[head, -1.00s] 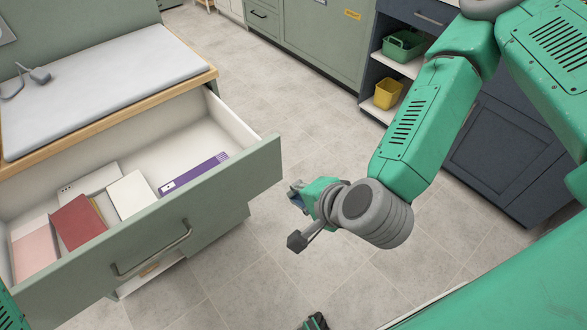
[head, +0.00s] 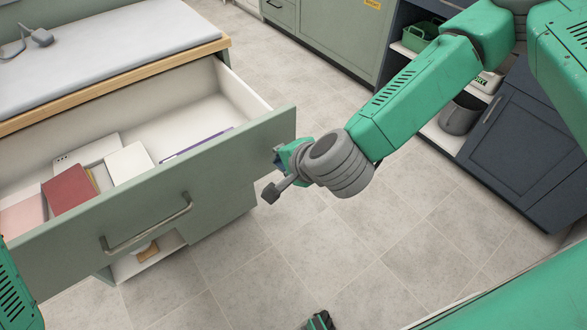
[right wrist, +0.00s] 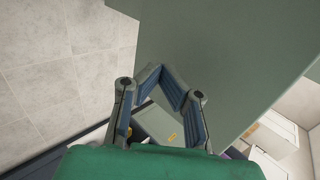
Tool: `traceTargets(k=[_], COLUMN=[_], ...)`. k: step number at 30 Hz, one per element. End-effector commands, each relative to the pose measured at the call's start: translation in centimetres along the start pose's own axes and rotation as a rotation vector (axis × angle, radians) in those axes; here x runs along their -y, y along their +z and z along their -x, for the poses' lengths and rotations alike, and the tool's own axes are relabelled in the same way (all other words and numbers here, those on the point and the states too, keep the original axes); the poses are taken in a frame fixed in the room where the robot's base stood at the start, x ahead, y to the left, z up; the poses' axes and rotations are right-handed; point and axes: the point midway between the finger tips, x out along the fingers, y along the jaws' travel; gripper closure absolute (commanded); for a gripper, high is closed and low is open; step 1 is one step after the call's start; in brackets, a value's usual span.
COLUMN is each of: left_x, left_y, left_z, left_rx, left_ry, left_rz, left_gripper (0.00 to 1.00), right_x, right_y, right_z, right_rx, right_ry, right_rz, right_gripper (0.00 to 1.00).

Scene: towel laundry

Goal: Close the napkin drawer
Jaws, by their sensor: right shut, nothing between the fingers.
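The napkin drawer (head: 150,200) is a wide sage-green drawer with a grey bar handle (head: 147,225), pulled well out of its cabinet. Inside lie a red book (head: 69,188), a white box (head: 128,163), a pink item (head: 22,216) and a purple item (head: 195,145) mostly hidden by the drawer front. My right gripper (head: 277,160) is beside the right end of the drawer front, shut and empty; I cannot tell whether it touches. In the right wrist view its fingertips (right wrist: 163,74) meet in front of the green panel (right wrist: 225,50).
A wooden-edged top (head: 120,78) with a grey pad lies above the drawer. An open shelf (head: 145,262) is below it. Dark cabinets (head: 525,150) with a green basket (head: 420,37) and a grey pot (head: 460,114) stand at right. The tiled floor (head: 330,240) between is clear.

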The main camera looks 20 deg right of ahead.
Motion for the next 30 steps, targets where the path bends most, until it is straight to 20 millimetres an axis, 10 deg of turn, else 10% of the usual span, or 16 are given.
traceTargets(k=[30], left_x=[0.0], left_y=[0.0], left_z=[0.9], left_rx=[0.000], left_ry=[0.000], left_rz=[0.000], left_gripper=[0.21], right_x=[4.7], right_y=[-0.1], right_z=[-4.7], right_rx=[-0.003], right_ry=[-0.003], right_rz=[0.001], right_gripper=[1.00])
